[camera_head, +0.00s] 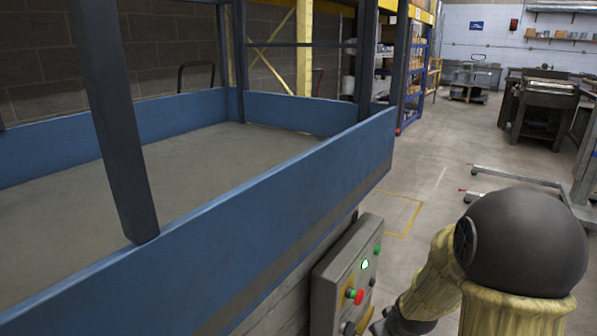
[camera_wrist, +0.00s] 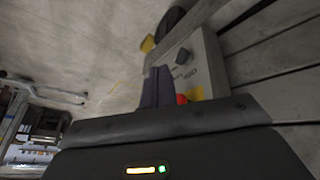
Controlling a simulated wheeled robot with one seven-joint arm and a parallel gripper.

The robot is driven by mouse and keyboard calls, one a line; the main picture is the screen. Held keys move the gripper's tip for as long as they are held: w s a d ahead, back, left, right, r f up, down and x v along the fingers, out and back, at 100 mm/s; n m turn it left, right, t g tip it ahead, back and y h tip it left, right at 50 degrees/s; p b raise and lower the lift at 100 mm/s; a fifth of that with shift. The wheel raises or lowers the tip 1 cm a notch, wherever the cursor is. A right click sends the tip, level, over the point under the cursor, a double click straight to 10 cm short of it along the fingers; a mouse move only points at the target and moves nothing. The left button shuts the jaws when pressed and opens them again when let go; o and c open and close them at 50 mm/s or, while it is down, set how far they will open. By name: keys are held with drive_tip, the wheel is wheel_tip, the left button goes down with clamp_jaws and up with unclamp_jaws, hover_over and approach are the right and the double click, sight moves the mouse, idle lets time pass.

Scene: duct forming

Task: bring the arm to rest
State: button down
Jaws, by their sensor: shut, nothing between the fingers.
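My gripper (camera_wrist: 157,88) shows in the wrist view as two dark fingers side by side, shut with nothing between them. In that view it stands in front of a grey control box (camera_wrist: 207,62) and partly hides a red button (camera_wrist: 181,99). I cannot tell whether the fingers touch the box. In the head view my arm is bent at the lower right, and the box (camera_head: 340,265) is to its left. The box carries a red button (camera_head: 359,297), a lit green button (camera_head: 365,265) and other controls. The fingertips are not clear in the head view.
A large machine with a blue-rimmed grey bed (camera_head: 215,160) and dark posts (camera_head: 115,125) fills the left of the head view, with the box on its side. A grey metal frame (camera_head: 520,180) stands behind my arm. The floor (camera_head: 440,150) between is open.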

drive_tip(key=s+a+r+m+g, duration=0.1)
drive_tip(key=s+a+r+m, duration=0.15)
drive_tip(key=s, duration=0.35)
drive_tip(key=s+a+r+m+g, duration=0.1)
drive_tip(key=s+a+r, duration=0.15)
drive_tip(key=s, duration=0.35)
wheel_tip(320, 180, up, 24)
drive_tip(key=p, duration=2.3)
drive_tip(key=shift+a+f+g+p, duration=0.25)
drive_tip(key=shift+a+g+p, duration=0.05)
drive_tip(key=shift+a+p, duration=0.1)
drive_tip(key=shift+s+n, duration=0.1)
drive_tip(key=shift+n, duration=0.15)
